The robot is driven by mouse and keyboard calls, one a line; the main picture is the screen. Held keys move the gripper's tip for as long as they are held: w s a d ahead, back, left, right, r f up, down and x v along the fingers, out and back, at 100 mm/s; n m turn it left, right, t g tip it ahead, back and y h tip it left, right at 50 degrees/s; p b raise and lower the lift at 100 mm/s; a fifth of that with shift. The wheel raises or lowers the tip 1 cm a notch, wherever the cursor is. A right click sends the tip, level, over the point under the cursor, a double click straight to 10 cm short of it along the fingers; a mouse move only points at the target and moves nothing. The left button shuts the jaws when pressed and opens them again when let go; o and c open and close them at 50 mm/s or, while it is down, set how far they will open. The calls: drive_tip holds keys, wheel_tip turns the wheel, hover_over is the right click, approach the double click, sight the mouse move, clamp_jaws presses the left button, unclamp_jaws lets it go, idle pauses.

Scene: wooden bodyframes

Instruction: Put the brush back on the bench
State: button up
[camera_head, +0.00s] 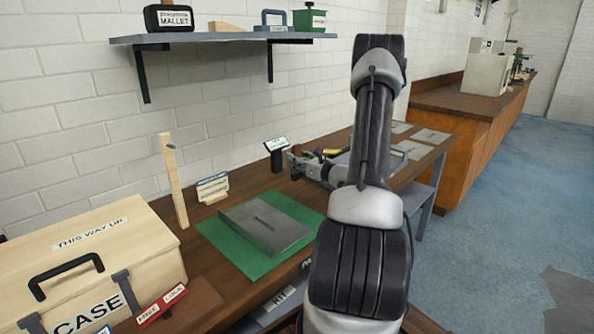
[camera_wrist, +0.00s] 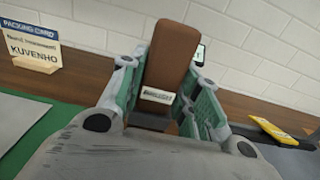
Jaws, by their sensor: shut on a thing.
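My gripper (camera_head: 298,164) is over the wooden bench (camera_head: 242,184), near its back edge by the wall. In the wrist view my gripper (camera_wrist: 165,80) has its two green-grey fingers on either side of a brown, block-like piece with a small label. I take this piece to be the brush (camera_wrist: 172,50). Its lower end is hidden between the fingers, so I cannot tell whether it touches the bench. In the head view I cannot make out the brush at the gripper.
A green mat (camera_head: 217,237) with a grey slab (camera_head: 265,228) lies left of my arm. A packing card (camera_head: 212,188), an upright wooden post (camera_head: 174,180) and a black sign stand (camera_head: 275,157) are nearby. A yellow item (camera_wrist: 273,131) lies right of the gripper. A case (camera_head: 90,255) stands front left.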

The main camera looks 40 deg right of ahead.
drive_tip(key=shift+f, duration=1.75)
drive_tip(key=shift+f, duration=0.15)
drive_tip(key=o, duration=1)
